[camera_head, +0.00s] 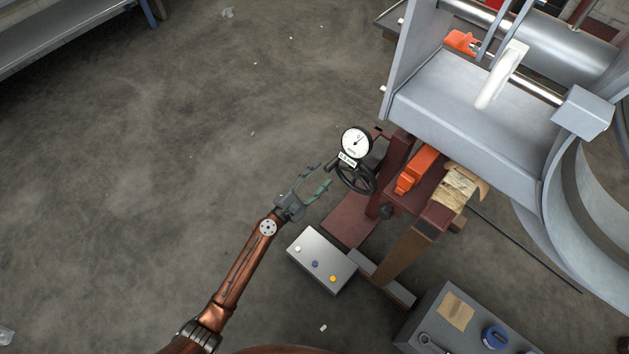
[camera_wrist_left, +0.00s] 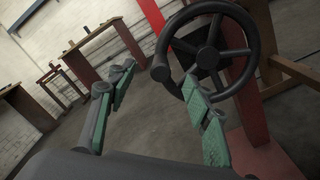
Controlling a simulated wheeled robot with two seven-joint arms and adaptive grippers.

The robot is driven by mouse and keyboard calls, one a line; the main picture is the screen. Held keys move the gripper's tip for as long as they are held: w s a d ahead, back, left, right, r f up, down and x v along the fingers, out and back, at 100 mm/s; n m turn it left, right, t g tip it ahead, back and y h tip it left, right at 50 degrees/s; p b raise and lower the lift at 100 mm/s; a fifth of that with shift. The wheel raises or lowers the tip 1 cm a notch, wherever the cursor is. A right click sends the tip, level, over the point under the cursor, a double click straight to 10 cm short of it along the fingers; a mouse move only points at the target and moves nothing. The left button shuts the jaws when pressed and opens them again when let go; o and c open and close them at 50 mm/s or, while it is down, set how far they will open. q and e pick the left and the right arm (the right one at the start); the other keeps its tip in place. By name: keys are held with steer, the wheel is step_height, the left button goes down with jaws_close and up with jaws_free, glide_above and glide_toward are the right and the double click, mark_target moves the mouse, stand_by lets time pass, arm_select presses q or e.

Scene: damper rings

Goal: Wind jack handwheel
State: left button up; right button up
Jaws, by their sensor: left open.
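The black jack handwheel (camera_head: 355,178) is on the dark red jack stand, just below a round white dial gauge (camera_head: 356,142). In the left wrist view the spoked handwheel (camera_wrist_left: 208,52) fills the upper right, with a knob handle (camera_wrist_left: 160,70) on its left side. My left gripper (camera_head: 324,178) is open and empty, a little to the left of the wheel. In the left wrist view its green-padded fingers (camera_wrist_left: 160,95) are apart, and the knob shows beyond the gap between them. I cannot tell if the right finger touches the rim. My right gripper is not seen.
A pale box with coloured buttons (camera_head: 321,261) stands below the jack. An orange part (camera_head: 417,168) and a large grey machine (camera_head: 470,100) are to the right. A grey cabinet (camera_head: 465,318) is at lower right. The floor (camera_head: 180,130) at left is mostly clear.

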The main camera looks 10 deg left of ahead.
mark_target(326, 171)
arm_select(q)
steer(key=b+x, duration=0.1)
steer(key=x, duration=0.5)
steer(key=shift+f, duration=0.1)
steer(key=shift+c, duration=0.5)
steer(key=c, duration=0.3)
jaws_close()
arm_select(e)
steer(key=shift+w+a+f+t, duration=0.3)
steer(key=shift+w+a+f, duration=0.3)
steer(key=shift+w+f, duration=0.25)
